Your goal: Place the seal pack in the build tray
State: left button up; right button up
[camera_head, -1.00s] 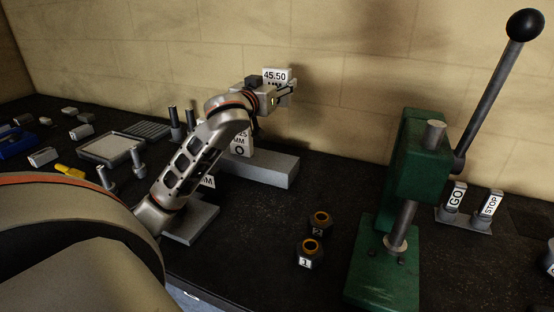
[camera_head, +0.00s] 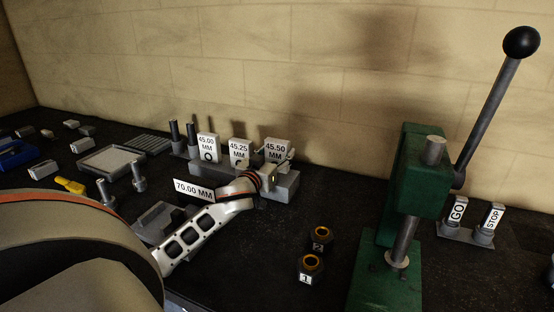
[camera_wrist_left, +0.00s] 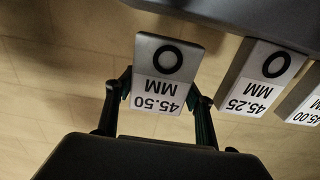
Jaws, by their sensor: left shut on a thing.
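Three seal packs marked 45.00 MM (camera_head: 207,147), 45.25 MM (camera_head: 240,151) and 45.50 MM (camera_head: 278,149) stand in a row at the grey block (camera_head: 286,186). My left gripper (camera_head: 277,158) is shut on the 45.50 MM pack, at the row's right end. In the left wrist view this pack (camera_wrist_left: 165,75) sits upright between both fingers, beside the 45.25 MM pack (camera_wrist_left: 262,78). I cannot tell whether it touches the block. A shallow pale tray (camera_head: 112,160) lies at the left; which tray is the build tray is unclear. My right gripper is out of view.
A grey fixture (camera_head: 156,217) lies partly behind my left arm, near a 70.00 MM label (camera_head: 193,190). Two dark nuts marked 1 (camera_head: 311,268) and 2 (camera_head: 320,238) stand mid-bench. The green press (camera_head: 412,185) rises at right, beside GO and STOP posts (camera_head: 468,232).

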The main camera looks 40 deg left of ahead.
pick_arm(q)
jog(key=shift+f, duration=1)
jog(key=shift+f, duration=0.2)
jog(key=o, duration=1.2)
